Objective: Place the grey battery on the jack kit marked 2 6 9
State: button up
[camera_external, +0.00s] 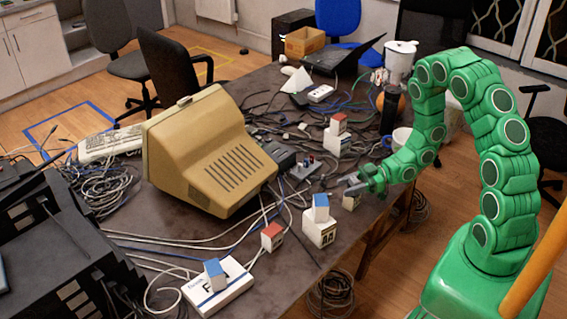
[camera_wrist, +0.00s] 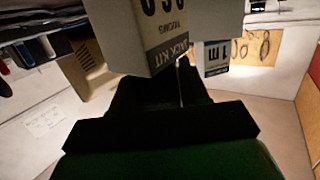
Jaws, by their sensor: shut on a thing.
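My gripper (camera_external: 360,184) is low over the right side of the table, its jaws pointing left. It is shut on a small pale grey block, which I take for the grey battery (camera_external: 351,202), just under the jaws. In the wrist view, a large pale block (camera_wrist: 165,30) with upside-down print, cut off by the top edge, stands at my dark fingertips. A smaller labelled box (camera_wrist: 212,58) shows beyond it. Left of my gripper, a white labelled box (camera_external: 320,232) carries a blue-topped cube (camera_external: 320,207). I cannot read 2 6 9 on any box for certain.
Another white box (camera_external: 336,144) carries a red-topped cube (camera_external: 338,123) farther back. A flat white box (camera_external: 228,289) with a blue-topped cube (camera_external: 214,273) is at front left. A beige monitor (camera_external: 207,150) and loose cables crowd the table.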

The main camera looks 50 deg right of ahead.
jog(key=o, duration=1.1)
jog(key=shift+r, duration=0.1)
jog(key=shift+v, duration=5.95)
